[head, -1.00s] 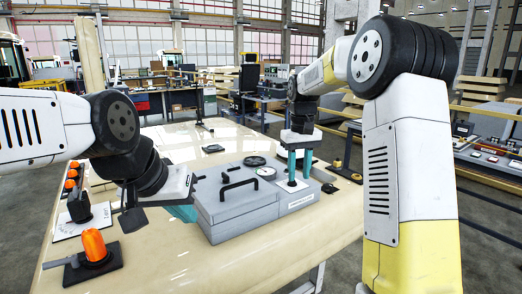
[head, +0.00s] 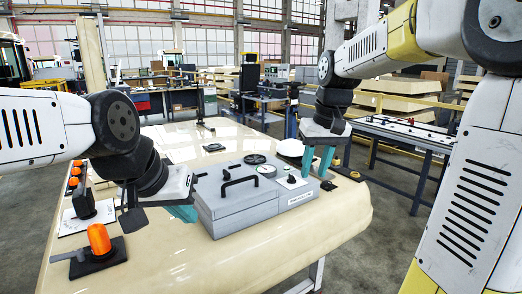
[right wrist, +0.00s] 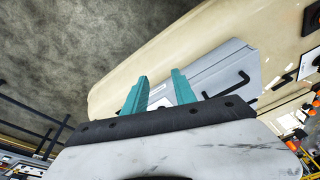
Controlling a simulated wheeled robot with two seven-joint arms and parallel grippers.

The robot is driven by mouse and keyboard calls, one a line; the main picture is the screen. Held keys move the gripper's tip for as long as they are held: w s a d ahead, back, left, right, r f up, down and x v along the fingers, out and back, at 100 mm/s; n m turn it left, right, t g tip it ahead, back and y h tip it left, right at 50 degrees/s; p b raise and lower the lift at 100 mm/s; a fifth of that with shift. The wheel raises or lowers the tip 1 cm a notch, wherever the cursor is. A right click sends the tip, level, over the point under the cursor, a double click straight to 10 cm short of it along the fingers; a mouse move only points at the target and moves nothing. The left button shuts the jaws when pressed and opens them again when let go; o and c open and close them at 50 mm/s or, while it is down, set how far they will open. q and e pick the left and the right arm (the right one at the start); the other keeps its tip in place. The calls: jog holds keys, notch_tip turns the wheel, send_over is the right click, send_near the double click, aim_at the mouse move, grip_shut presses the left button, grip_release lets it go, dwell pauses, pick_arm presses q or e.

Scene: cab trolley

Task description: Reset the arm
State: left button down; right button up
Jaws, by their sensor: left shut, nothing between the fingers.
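My left gripper (head: 183,213) is low at the left side of the grey box, its teal fingers partly hidden by my wrist; it is shut and empty. My right gripper (head: 318,165) points down near the right end of the box, its two teal fingers apart with nothing between them. Its fingers also show spread in the right wrist view (right wrist: 160,93). The box also appears beyond the fingers in the right wrist view (right wrist: 222,70).
The boxes sit on a cream tabletop (head: 160,260). An orange beacon (head: 98,238) on a black base stands at the front left, with several orange ones behind it. A blue-framed bench (head: 400,130) stands to the right, apart from the table. The table's front middle is clear.

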jog(key=s+f+m+t+y, duration=0.1)
jog(key=s+t, duration=0.2)
jog(key=s, duration=1.4)
jog(key=shift+d+f+m+t, duration=0.3)
jog(key=shift+d+f+t, duration=0.05)
jog(key=shift+t, duration=0.05)
jog(key=shift+a, duration=0.1)
dwell(1.9)
